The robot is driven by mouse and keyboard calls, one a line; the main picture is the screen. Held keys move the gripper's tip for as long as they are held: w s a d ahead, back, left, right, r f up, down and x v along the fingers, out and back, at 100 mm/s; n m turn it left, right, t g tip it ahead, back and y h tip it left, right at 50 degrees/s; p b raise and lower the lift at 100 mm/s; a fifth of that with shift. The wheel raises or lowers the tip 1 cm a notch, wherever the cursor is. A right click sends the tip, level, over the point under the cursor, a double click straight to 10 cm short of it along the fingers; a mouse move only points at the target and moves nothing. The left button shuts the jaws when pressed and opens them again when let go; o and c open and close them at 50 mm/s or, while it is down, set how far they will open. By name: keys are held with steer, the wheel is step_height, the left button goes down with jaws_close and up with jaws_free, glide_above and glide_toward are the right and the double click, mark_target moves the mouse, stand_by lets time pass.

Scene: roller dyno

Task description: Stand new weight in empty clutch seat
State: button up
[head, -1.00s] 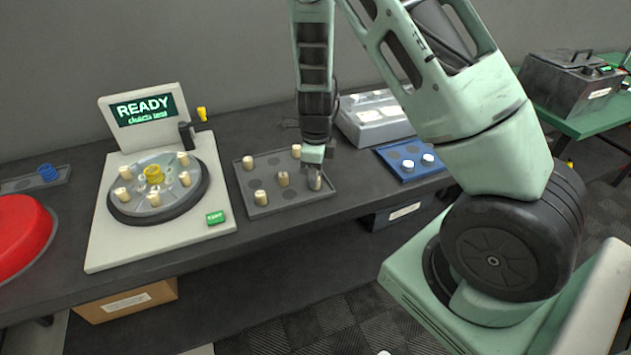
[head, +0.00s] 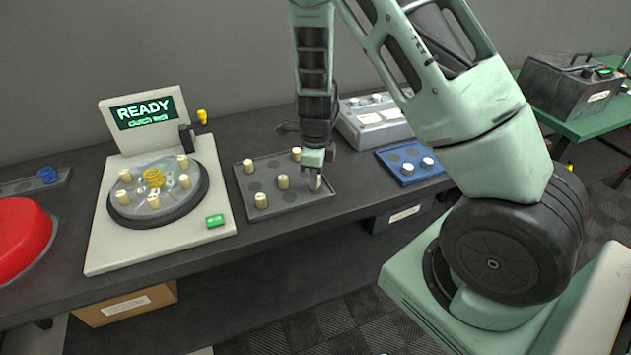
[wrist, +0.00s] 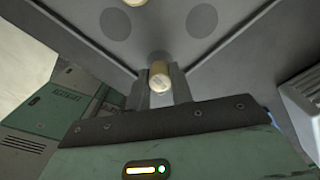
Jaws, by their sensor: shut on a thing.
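My gripper (head: 316,181) is shut on a cream cylindrical weight (wrist: 160,76) at the right side of the grey tray (head: 277,206). The weight's end shows between the jaws in the wrist view. I cannot tell whether it touches the tray. The round clutch plate (head: 167,207) sits left of the tray on a pale test stand (head: 105,252). Several cream weights (head: 184,181) stand around a yellow spring (head: 154,178) on the plate. The empty seat is too small to make out clearly.
Other weights (head: 283,181) stand in the grey tray among dark round spots. A blue tray (head: 405,177) with white pucks and a pale grey box (head: 372,120) are to the right. The stand has a READY screen (head: 144,110) and a green button (head: 215,220).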

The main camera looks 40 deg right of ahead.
step_height(320, 180, up, 11)
steer(key=p, duration=0.3)
